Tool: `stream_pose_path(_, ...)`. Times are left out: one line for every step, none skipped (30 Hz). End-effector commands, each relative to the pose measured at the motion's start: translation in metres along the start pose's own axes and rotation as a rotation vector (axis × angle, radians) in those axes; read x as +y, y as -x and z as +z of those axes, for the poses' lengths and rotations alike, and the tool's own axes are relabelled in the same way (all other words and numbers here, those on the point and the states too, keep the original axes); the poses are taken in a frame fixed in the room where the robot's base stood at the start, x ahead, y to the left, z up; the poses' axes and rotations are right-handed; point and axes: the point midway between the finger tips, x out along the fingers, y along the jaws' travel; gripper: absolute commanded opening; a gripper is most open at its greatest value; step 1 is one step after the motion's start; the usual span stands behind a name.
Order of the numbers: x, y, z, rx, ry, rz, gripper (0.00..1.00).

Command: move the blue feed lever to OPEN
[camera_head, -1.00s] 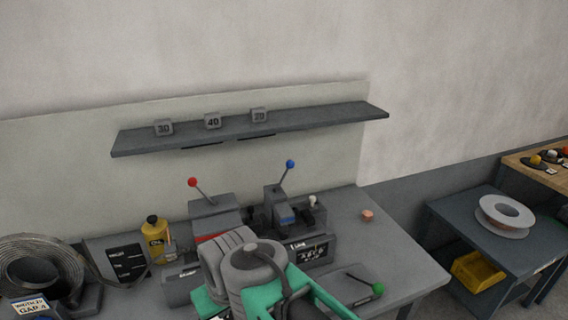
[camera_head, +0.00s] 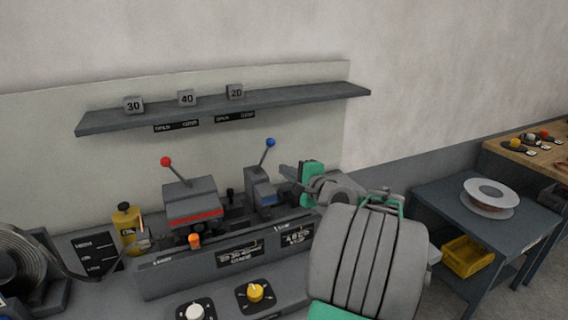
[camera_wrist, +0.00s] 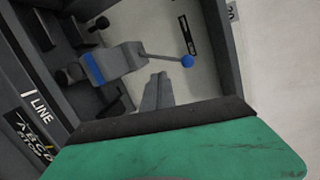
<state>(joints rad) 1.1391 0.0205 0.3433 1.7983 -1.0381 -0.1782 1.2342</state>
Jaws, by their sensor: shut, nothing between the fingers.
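The blue feed lever has a blue ball (camera_head: 270,142) on a thin rod, rising from a grey housing (camera_head: 261,186) with a blue band. The rod leans up and to the right. In the wrist view the blue ball (camera_wrist: 187,61) and the rod stand just beyond my fingertips. My gripper (camera_head: 287,170) is shut and empty, just right of the lever and lower than its ball. In the wrist view my gripper (camera_wrist: 158,80) points up toward the rod, with a gap seeming to remain. Small label plates (camera_head: 235,117) under the shelf seem to read OPEN and CLOSED.
A red-ball lever (camera_head: 166,162) stands on the housing to the left. A shelf (camera_head: 270,98) with numbered blocks hangs above. A yellow oil bottle (camera_head: 128,228), a coil (camera_head: 22,272) and yellow and white knobs (camera_head: 255,292) are nearby. A side table (camera_head: 440,205) stands right.

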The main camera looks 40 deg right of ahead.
Motion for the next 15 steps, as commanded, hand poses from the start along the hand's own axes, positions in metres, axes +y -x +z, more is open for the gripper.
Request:
stream_pose_path(-0.001,0.013,-0.033,0.03,-0.088,-0.069,0.0)
stream_pose_path(-0.005,0.019,-0.044,0.038,-0.132,-0.105,0.0)
stream_pose_path(-0.011,0.026,-0.056,0.044,-0.175,-0.143,0.0)
stream_pose_path(-0.014,0.03,-0.062,0.048,-0.198,-0.163,0.0)
stream_pose_path(-0.016,0.033,-0.065,0.049,-0.213,-0.175,0.0)
stream_pose_path(-0.018,0.035,-0.067,0.049,-0.225,-0.185,0.0)
stream_pose_path(-0.019,0.035,-0.068,0.049,-0.228,-0.189,0.0)
stream_pose_path(-0.02,0.035,-0.067,0.049,-0.228,-0.189,0.0)
stream_pose_path(-0.02,0.035,-0.067,0.048,-0.227,-0.188,0.0)
stream_pose_path(-0.02,0.035,-0.067,0.048,-0.226,-0.187,0.0)
stream_pose_path(-0.02,0.035,-0.067,0.049,-0.226,-0.187,0.0)
stream_pose_path(-0.02,0.035,-0.067,0.049,-0.225,-0.186,0.0)
stream_pose_path(-0.02,0.035,-0.067,0.049,-0.225,-0.186,0.0)
stream_pose_path(-0.02,0.035,-0.066,0.049,-0.225,-0.186,0.0)
stream_pose_path(-0.02,0.034,-0.066,0.048,-0.224,-0.185,0.0)
